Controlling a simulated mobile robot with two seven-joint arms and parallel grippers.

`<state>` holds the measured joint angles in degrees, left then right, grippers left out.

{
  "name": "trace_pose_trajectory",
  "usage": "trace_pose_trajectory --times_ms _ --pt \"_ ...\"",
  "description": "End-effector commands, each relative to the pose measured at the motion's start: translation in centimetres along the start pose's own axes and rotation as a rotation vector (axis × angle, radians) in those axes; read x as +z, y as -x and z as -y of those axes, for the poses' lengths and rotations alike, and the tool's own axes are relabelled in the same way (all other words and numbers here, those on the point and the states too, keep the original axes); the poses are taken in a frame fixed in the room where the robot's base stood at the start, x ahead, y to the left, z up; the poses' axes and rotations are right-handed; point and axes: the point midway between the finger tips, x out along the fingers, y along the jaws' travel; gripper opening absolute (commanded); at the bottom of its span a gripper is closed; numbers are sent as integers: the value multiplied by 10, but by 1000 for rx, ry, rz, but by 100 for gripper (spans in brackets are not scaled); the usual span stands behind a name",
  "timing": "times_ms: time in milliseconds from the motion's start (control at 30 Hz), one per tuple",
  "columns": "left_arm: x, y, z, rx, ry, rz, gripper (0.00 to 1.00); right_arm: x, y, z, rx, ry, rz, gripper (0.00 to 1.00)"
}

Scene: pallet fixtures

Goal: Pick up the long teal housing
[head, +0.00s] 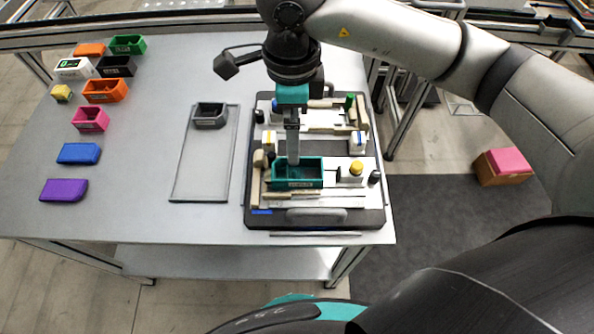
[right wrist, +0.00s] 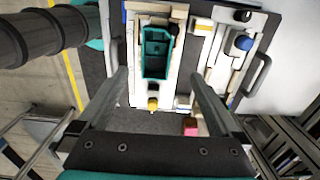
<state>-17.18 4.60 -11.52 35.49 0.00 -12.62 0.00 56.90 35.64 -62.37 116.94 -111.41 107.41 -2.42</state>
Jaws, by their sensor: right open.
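The long teal housing (head: 298,184) is an open-topped box. It sits in the front part of the dark pallet fixture (head: 258,221), among pale blocks. It also shows in the right wrist view (right wrist: 155,55), with its long side running away from the camera. My right gripper (head: 292,155) points down at the housing's left part and hides a bit of its rear wall. In the right wrist view my right gripper (right wrist: 157,76) is open, its two fingers apart and the housing in line with the gap between them. Nothing is held. My left gripper is not in view.
A grey tray (head: 187,190) with a dark grey housing (head: 210,116) lies left of the fixture. Orange (head: 105,91), pink (head: 90,119), blue (head: 78,154) and purple (head: 64,190) housings stand further left. A yellow knob (head: 356,168) stands right of the teal housing.

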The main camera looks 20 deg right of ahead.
Motion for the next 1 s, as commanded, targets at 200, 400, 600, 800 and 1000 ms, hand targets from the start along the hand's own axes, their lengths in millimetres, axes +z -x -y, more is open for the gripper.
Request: trace_pose_trajectory --times_ms 200,400,600,800,1000 --pt "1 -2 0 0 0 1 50 0 -41 -1 4 -1 0 100" --pt "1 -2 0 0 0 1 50 0 -54 -1 2 0 2 100" --pt "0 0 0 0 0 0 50 -7 -80 -8 6 0 0 100" --pt "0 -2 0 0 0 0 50 -6 -102 -8 3 0 2 100" --pt "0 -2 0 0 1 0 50 -6 -104 -7 2 1 3 100"
